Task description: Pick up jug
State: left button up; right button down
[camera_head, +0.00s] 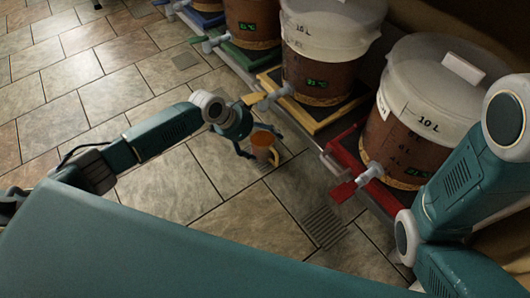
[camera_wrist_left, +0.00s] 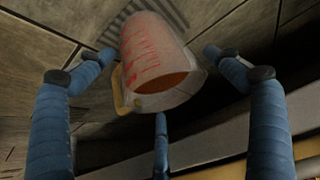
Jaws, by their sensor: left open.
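The jug (camera_head: 263,141) is a small clear measuring jug with red markings, an orange-brown liquid and a yellowish handle. It also shows in the left wrist view (camera_wrist_left: 152,50), tilted in that picture, with the handle at lower left. My left gripper (camera_head: 261,150) is open, with its blue fingers spread around the jug. In the left wrist view the fingers (camera_wrist_left: 155,95) stand to both sides and below, with gaps visible at the sides. I cannot tell what supports the jug. My right gripper is not in view.
A lidded bucket marked 10 L (camera_head: 400,130) stands on a red base (camera_head: 343,192) at right. Another bucket (camera_head: 320,60) stands on a yellow base (camera_head: 318,122), with more behind. Their taps stick out toward the aisle. Floor grates (camera_head: 323,227) lie in the open tiled floor (camera_head: 90,110).

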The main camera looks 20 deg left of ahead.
pick_arm(q)
jog(key=shift+w+f, duration=0.1)
jog(key=shift+f, duration=0.05)
jog(key=c, duration=1.5)
jog(key=shift+w, duration=0.1)
